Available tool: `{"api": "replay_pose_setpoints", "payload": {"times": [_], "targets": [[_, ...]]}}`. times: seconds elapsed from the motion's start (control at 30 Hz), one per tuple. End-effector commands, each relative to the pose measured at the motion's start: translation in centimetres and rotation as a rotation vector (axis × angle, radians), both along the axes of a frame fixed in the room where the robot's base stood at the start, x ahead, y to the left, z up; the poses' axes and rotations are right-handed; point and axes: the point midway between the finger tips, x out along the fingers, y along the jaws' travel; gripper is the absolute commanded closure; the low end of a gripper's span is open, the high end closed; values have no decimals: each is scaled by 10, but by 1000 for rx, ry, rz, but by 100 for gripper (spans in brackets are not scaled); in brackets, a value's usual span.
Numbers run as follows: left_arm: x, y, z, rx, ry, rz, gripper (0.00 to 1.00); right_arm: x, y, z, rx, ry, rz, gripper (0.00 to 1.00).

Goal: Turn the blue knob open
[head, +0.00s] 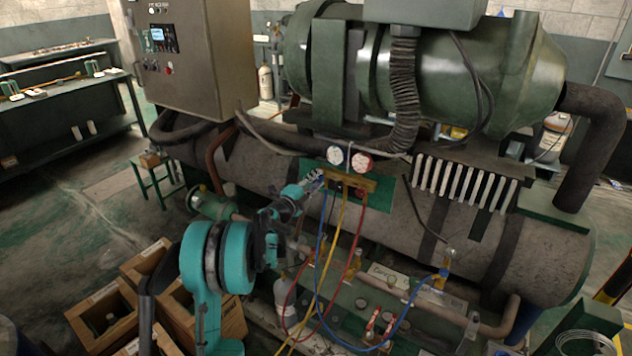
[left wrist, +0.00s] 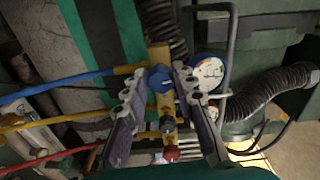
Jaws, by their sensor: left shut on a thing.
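The brass gauge manifold (head: 352,183) sits on a green panel on the big grey tank. My left gripper (head: 317,179) reaches its left end, where the blue knob is hidden by the fingers in the head view. In the left wrist view the dark blue knob (left wrist: 160,79) lies between the fingertips of my left gripper (left wrist: 158,74), which is shut on it. The red knob (left wrist: 168,124) is farther along the manifold (left wrist: 163,103). How far the blue knob is turned cannot be told. My right gripper is not in view.
A blue-rimmed gauge (head: 335,155) and a red gauge (head: 362,162) stand just above the manifold. Blue (head: 401,318), yellow (head: 335,250) and red (head: 352,262) hoses hang below it. Wooden crates (head: 98,315) stand on the floor at lower left.

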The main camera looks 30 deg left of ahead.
Motion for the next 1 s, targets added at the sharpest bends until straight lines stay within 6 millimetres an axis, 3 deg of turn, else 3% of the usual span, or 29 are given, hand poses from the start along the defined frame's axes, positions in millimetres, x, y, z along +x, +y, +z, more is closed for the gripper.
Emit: {"api": "replay_pose_setpoints", "payload": {"times": [0.3, 0.83, 0.87, 0.9, 1.0], "targets": [[0, 0, 0, -113, 9, 1, 100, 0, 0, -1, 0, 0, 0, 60], [0, 0, -1, -132, 10, 1, 100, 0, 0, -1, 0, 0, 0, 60], [0, 0, -1, -132, 10, 1, 66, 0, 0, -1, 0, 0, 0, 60], [0, 0, -1, -132, 10, 1, 55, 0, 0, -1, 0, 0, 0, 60], [0, 0, -1, -132, 10, 1, 52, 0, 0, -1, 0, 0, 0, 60]]}}
